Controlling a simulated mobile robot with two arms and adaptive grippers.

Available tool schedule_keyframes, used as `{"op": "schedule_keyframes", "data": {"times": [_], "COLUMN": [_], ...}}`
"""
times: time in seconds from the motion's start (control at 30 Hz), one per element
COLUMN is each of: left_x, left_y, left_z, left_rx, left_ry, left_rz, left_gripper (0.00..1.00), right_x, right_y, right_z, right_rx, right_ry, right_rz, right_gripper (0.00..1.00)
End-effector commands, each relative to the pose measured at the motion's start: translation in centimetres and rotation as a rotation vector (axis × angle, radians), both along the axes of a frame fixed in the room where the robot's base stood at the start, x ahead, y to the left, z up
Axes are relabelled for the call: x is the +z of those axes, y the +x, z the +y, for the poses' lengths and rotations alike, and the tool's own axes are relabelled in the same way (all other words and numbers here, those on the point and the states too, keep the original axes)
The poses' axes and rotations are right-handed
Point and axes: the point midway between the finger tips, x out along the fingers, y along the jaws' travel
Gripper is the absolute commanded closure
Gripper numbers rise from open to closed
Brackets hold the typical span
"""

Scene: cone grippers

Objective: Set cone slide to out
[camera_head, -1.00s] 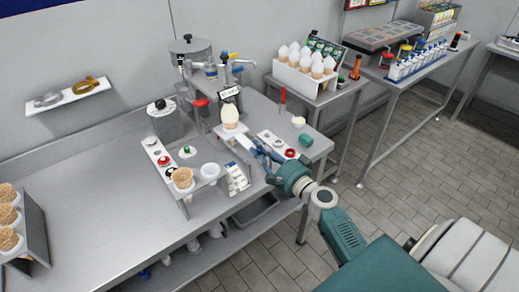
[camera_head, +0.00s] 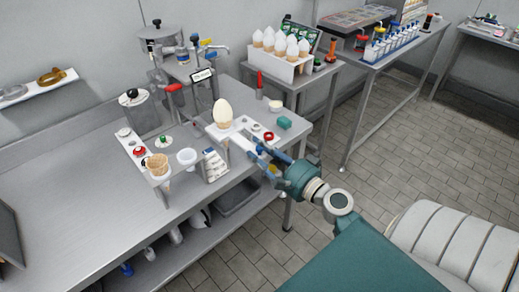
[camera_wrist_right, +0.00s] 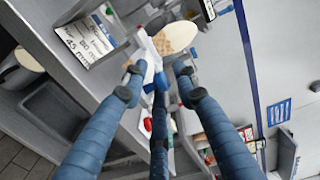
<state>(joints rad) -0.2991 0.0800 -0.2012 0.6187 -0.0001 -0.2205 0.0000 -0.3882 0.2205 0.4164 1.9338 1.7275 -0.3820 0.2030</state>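The cone slide is a pale plate (camera_head: 215,134) below the dispensing machine. A wafer cone (camera_head: 223,123) with a smooth cream-coloured top stands upright in it, clear to the front of the machine. My right gripper (camera_head: 250,146) is at the slide's front end, its fingers spread. In the right wrist view the fingertips (camera_wrist_right: 160,78) are apart on either side of a small white and blue part (camera_wrist_right: 150,56) at that end, with gaps visible; contact is unclear. The cone (camera_wrist_right: 174,38) is just beyond them. My left gripper is out of view.
A rack with a wafer cone (camera_head: 157,164) and a white cup (camera_head: 187,156) stands left of the slide. A teal block (camera_head: 284,122) and a red ring (camera_head: 268,135) lie to its right. A white box (camera_head: 283,62) of cones stands behind.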

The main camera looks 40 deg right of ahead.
Motion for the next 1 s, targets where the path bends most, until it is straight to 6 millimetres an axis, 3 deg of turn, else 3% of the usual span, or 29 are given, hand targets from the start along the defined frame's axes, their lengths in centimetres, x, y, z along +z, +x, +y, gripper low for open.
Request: {"op": "schedule_keyframes", "data": {"times": [0.37, 0.8, 1.0], "left_x": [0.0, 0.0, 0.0], "left_y": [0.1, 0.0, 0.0], "left_z": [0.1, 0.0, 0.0], "left_rx": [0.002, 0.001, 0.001], "left_ry": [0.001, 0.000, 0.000], "left_rz": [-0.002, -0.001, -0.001], "left_gripper": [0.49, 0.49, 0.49], "right_x": [0.0, -0.1, 0.0], "right_y": [-0.6, -9.3, -11.6], "right_z": [-0.1, -0.8, -1.0], "right_rx": [-0.002, -0.005, -0.002], "right_ry": [0.003, 0.004, 0.001], "right_rz": [-0.001, 0.001, -0.001], "right_gripper": [0.68, 0.68, 0.68]}}
